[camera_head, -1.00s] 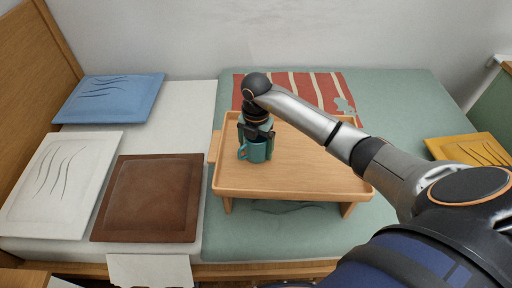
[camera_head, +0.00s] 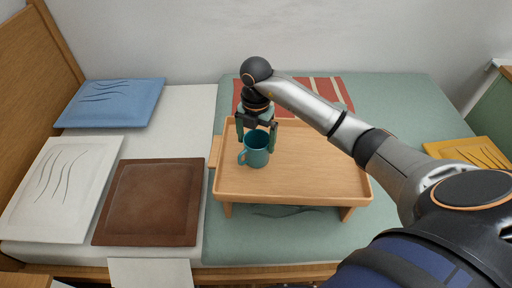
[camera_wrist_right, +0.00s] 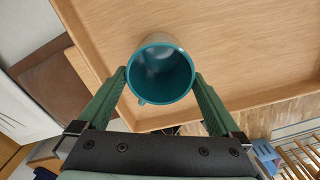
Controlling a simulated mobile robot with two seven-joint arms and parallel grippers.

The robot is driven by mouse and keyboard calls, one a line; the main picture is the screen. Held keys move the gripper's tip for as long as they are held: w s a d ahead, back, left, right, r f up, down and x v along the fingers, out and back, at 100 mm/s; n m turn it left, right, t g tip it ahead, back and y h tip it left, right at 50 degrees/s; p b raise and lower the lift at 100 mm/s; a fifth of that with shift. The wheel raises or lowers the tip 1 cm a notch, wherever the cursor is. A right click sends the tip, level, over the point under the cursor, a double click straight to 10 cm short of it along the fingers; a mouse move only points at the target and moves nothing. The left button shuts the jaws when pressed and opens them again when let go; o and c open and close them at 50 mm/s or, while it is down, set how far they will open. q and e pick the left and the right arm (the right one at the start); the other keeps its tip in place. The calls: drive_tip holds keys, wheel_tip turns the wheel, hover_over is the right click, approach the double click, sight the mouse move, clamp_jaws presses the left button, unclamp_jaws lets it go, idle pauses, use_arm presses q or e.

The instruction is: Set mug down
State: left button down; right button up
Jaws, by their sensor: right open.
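A teal mug (camera_head: 257,152) stands upright on the left part of a wooden bed tray (camera_head: 310,170), its handle towards the left. My right gripper (camera_head: 256,140) is open just above and behind the mug, with a finger on either side of its rim. In the right wrist view the empty mug (camera_wrist_right: 160,74) shows its open mouth between the tips of the green fingers (camera_wrist_right: 161,80). I cannot tell whether a finger touches it. My left gripper is not in view.
The tray has a raised rim and short legs and stands on a green bed cover (camera_head: 400,105). Brown (camera_head: 150,200), white (camera_head: 62,188) and blue (camera_head: 112,102) cushions lie to the left, a yellow cushion (camera_head: 470,150) to the right. The right part of the tray is clear.

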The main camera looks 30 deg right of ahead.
wheel_tip(320, 180, up, 7)
drive_tip(key=shift+f+p, duration=0.2)
drive_tip(key=shift+p, duration=0.15)
